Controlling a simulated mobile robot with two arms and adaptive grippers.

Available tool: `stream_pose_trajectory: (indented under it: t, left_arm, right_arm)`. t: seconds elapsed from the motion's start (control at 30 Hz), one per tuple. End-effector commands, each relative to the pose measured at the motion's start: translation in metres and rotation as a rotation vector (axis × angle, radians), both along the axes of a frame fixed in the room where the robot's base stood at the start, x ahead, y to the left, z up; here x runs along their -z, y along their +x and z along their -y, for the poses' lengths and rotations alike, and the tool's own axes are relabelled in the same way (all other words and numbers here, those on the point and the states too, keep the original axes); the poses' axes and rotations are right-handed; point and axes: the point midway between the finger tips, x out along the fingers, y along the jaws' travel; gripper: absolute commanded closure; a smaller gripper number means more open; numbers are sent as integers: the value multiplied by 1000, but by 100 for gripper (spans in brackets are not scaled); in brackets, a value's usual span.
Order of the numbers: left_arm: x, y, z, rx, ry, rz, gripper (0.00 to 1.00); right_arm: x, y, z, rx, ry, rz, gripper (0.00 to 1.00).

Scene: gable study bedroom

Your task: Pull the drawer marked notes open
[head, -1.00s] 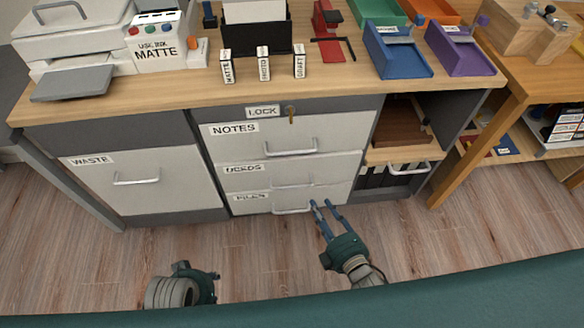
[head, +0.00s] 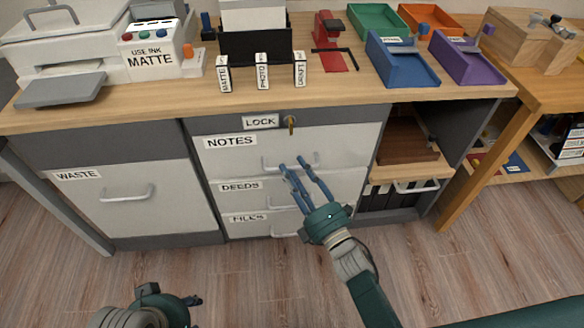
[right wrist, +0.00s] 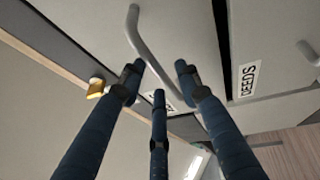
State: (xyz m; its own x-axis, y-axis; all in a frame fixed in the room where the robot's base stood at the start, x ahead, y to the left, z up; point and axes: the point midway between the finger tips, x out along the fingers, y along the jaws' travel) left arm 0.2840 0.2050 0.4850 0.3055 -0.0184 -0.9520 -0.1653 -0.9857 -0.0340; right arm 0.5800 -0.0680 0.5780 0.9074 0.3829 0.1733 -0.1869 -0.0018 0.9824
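The notes drawer (head: 345,140) is the top drawer of the middle stack, and its front looks flush with the cabinet. Its bar handle (head: 270,166) also shows in the right wrist view (right wrist: 145,45). My right gripper (head: 299,162) is open, its fingertips at the handle. In the right wrist view its spread fingers (right wrist: 160,75) straddle the handle's line; I cannot tell if they touch it. The notes label (head: 231,141) is clear in the head view. My left gripper (head: 180,302) is low at the left, away from the drawers, its fingers mostly unclear.
A brass key (head: 291,122) sits in the lock just above the notes drawer. The deeds drawer (head: 240,199) and files drawer (head: 245,229) lie below. The waste drawer (head: 140,215) is left, an open shelf (head: 405,176) right. The floor in front is clear.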

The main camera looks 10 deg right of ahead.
Motion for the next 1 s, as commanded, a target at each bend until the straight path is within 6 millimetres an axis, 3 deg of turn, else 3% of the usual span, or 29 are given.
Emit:
stream_pose_trajectory:
  t: [0.2, 0.47, 0.67, 1.0]
  left_arm:
    - [2, 0, 0, 0, 0, 0, 60]
    - [2, 0, 0, 0, 0, 1, 60]
    - [2, 0, 0, 0, 0, 1, 60]
    - [2, 0, 0, 0, 0, 1, 60]
  right_arm:
    - [-3, 15, -7, -1, 1, 0, 67]
    - [-3, 17, -8, 0, 1, -1, 67]
    - [-3, 16, -7, 0, 0, -2, 100]
    - [-2, 15, -7, 1, 0, -4, 100]
